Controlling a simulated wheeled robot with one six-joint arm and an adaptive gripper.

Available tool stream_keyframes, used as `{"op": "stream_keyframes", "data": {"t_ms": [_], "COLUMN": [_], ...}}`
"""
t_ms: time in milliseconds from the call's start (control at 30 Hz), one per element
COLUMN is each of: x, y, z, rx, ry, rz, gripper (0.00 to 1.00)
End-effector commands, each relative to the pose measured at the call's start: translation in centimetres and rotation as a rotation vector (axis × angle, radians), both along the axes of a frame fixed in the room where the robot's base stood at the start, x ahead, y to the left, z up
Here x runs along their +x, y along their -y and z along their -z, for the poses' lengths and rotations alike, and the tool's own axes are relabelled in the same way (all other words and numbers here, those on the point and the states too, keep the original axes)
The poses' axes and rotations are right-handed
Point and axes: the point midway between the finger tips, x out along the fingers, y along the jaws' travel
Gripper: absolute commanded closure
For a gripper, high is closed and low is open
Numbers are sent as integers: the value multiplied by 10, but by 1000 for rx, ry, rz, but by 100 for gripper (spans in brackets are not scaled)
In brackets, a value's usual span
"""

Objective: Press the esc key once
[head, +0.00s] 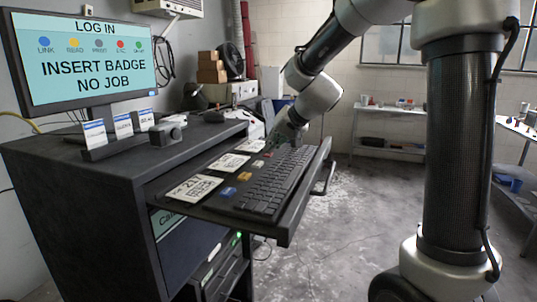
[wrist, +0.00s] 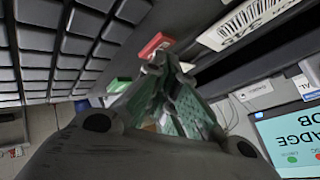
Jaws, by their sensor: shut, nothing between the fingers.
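The black keyboard (head: 272,186) lies on a pulled-out tray. It also fills the left of the wrist view (wrist: 80,45). No legend on its keys is readable, so I cannot tell which one is the esc key. My gripper (head: 289,139) is over the far end of the tray. In the wrist view my gripper (wrist: 160,62) has its fingertips together and empty, beside the red block (wrist: 155,45) at the keyboard's edge. I cannot tell whether the fingertips touch anything. The monitor (head: 88,58) reads LOG IN, INSERT BADGE, NO JOB.
Blue (head: 228,192) and orange (head: 244,177) blocks sit along the keyboard's edge, with a green block (wrist: 118,85) farther along. Printed cards (head: 194,187) lie beside them. The dark cabinet top (head: 110,165) rises left of the tray. Floor right of it is open.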

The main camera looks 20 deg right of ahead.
Motion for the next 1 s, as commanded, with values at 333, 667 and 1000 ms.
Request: {"op": "stream_keyframes", "data": {"t_ms": [333,667,1000], "x": [0,0,0], "y": [0,-1,-1], "z": [-2,-16,-21], "rx": [1,1,1], "ry": [-1,0,0], "rz": [0,-1,-1], "gripper": [100,100,100]}}
